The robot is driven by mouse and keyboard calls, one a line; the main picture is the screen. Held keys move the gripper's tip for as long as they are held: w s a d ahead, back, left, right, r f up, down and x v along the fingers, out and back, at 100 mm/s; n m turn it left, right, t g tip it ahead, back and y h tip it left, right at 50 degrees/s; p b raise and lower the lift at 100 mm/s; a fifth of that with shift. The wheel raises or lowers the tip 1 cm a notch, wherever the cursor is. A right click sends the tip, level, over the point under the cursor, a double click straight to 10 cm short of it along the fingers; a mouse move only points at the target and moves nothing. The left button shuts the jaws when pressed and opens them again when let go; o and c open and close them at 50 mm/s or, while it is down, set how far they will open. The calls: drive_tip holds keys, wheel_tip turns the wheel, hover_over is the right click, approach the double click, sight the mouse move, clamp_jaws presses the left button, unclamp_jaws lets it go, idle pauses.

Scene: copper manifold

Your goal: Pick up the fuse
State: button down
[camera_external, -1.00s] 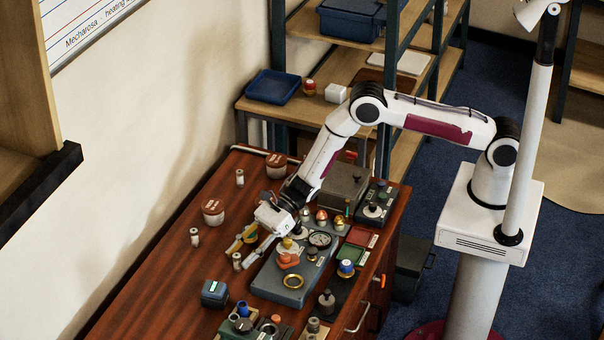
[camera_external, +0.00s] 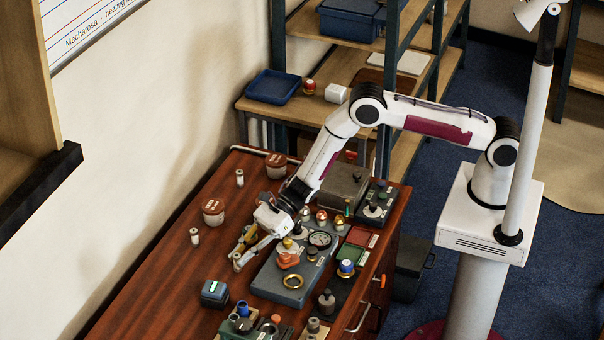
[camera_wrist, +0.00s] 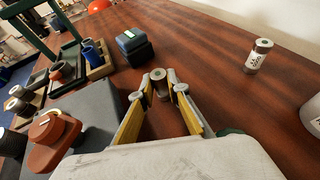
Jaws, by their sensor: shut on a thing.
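A small upright cylindrical fuse (camera_wrist: 160,82) with a metal cap stands between my fingertips in the wrist view. My gripper (camera_wrist: 162,88) is shut on it, with a fingertip on each side. In the external view my gripper (camera_external: 241,258) is low over the wooden bench, left of the grey manifold plate, and its fingers mostly hide this fuse. I cannot tell whether its foot touches the bench. Another pale fuse with metal caps (camera_wrist: 258,55) stands to the right in the wrist view. In the external view two such fuses stand behind my gripper, one nearer (camera_external: 194,236) and one farther (camera_external: 240,177).
The grey plate (camera_external: 268,287) bears a gauge (camera_external: 320,239), an orange handle (camera_external: 288,260) and a brass ring (camera_external: 293,282). A dark blue box (camera_external: 214,293) stands in front of my gripper. Lidded jars (camera_external: 213,211) stand near the wall. The bench's left front (camera_external: 150,300) is clear.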

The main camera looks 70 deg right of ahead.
wheel_tip(320, 180, up, 10)
idle(1.0)
idle(0.7)
